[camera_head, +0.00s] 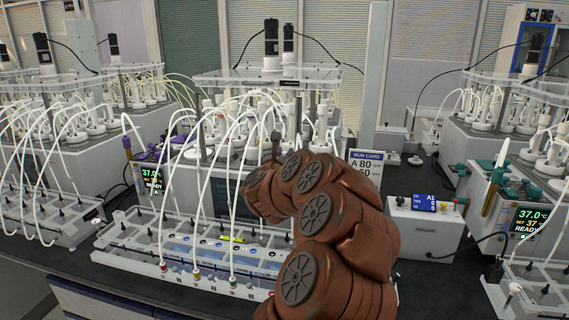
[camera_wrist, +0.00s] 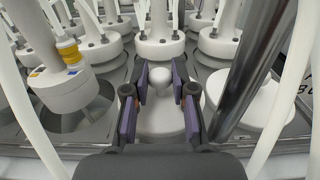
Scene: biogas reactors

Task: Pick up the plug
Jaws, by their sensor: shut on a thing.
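In the wrist view, the plug (camera_wrist: 160,76) is a small white rounded knob above a round white cap. My gripper (camera_wrist: 160,88) has its purple-grey finger pads on either side of the knob and is shut on it. The cap below is partly framed by the fingers. I cannot tell whether the plug is still seated or raised. In the head view my brown arm reaches to the middle reactor block (camera_head: 215,145) and hides the gripper's hold and the plug.
White tubes rise close on both sides in the wrist view. A dark metal post (camera_wrist: 258,68) stands just right of the gripper, and a yellow-ringed white bottle (camera_wrist: 62,72) stands left. In the head view, a clear tray (camera_head: 190,245) lies in front, and a run card (camera_head: 364,166) and control box (camera_head: 425,228) stand right.

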